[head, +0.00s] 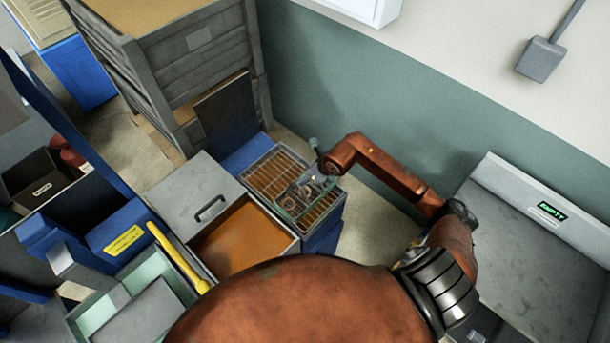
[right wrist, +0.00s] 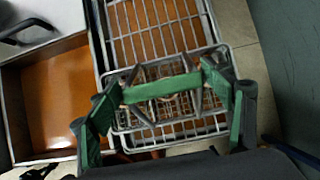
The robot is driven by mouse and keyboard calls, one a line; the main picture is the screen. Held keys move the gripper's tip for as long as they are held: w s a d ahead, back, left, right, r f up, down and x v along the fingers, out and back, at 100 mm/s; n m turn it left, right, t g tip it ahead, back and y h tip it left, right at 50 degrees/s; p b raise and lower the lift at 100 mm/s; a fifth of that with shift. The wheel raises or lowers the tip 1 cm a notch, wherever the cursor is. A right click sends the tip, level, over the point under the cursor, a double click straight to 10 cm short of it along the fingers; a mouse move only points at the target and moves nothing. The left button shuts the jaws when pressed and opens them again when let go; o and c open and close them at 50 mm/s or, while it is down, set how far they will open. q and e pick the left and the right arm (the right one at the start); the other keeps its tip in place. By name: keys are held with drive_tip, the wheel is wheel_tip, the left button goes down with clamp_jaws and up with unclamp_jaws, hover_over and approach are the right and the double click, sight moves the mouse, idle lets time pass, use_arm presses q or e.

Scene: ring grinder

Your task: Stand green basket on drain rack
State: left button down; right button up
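The green basket (head: 291,204) is a small wire basket with green parts, at the front of the drain rack (head: 264,170) in the head view. The right wrist view shows its wire mesh (right wrist: 165,132) and a green crossbar (right wrist: 162,88). The drain rack is a metal grid over a brown surface; it fills the upper part of the right wrist view (right wrist: 160,38). My right gripper (head: 309,183) is at the basket; its fingers (right wrist: 162,80) stand wide apart on either side of the crossbar. Whether they touch it is unclear. My left gripper is out of view.
An open bin (head: 240,238) with a brown inside and a grey lid (head: 196,192) stands left of the rack. A yellow bar (head: 178,257) lies further left. A grey crate (head: 185,62) stands behind. The green wall (head: 400,130) is at the right.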

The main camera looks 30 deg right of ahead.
drive_tip(key=shift+o, duration=1.4)
drive_tip(key=shift+f, duration=0.1)
drive_tip(key=shift+s, duration=0.15)
drive_tip(key=v, duration=1.2)
